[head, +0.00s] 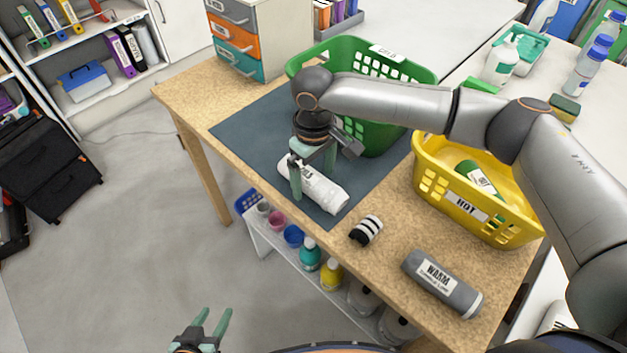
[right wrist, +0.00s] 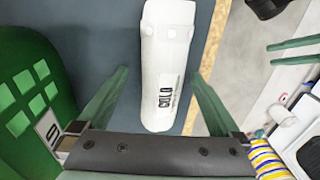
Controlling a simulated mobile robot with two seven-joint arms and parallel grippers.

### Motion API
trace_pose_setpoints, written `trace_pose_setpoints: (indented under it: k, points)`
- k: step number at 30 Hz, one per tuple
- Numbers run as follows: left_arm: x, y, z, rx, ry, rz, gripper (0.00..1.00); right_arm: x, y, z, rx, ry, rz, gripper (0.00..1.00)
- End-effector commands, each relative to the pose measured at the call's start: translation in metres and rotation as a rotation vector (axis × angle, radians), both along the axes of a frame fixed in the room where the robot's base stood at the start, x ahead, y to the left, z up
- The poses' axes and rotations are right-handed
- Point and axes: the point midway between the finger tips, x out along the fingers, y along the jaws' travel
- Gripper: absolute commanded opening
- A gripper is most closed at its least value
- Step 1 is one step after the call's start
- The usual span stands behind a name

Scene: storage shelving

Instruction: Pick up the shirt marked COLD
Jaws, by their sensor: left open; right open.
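The shirt marked COLD is a white roll (head: 318,188) lying on the dark blue mat (head: 250,128) on the table. In the right wrist view the white roll (right wrist: 166,62) shows its black label between the fingers. My right gripper (head: 312,187) is open, pointing down at the label end of the roll, with one finger on each side; I cannot tell whether they touch it. My left gripper (head: 212,322) is open and empty, low over the floor in front of the table.
A green basket (head: 350,62) stands at the back of the mat. A yellow basket (head: 430,178) marked HOT holds a green roll (head: 478,178). The mat's left part is bare.

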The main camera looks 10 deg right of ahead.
Motion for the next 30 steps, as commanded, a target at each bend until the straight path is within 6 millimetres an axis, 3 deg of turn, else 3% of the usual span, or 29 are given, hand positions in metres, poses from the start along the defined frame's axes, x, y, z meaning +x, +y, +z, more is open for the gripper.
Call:
trace_pose_setpoints:
  k: [2, 5, 27, 30]
  points:
    - [0.0001, -0.0002, 0.0003, 0.000, 0.000, 0.000, 0.50, -0.0001, 0.0002, 0.0002, 0.000, 0.000, 0.000, 1.00]
    - [0.0001, -0.0003, 0.0003, -0.001, 0.000, -0.001, 0.50, -0.0001, 0.0002, 0.0003, 0.000, 0.000, 0.000, 0.90]
    - [-0.0060, 0.0000, -0.0026, 0.000, 0.011, 0.000, 0.50, 0.0000, 0.0002, 0.0007, 0.000, 0.000, 0.000, 0.07]
    - [-0.0058, 0.0001, -0.0025, 0.000, 0.011, 0.000, 0.50, 0.0001, 0.0003, 0.0011, 0.001, -0.001, 0.000, 0.06]
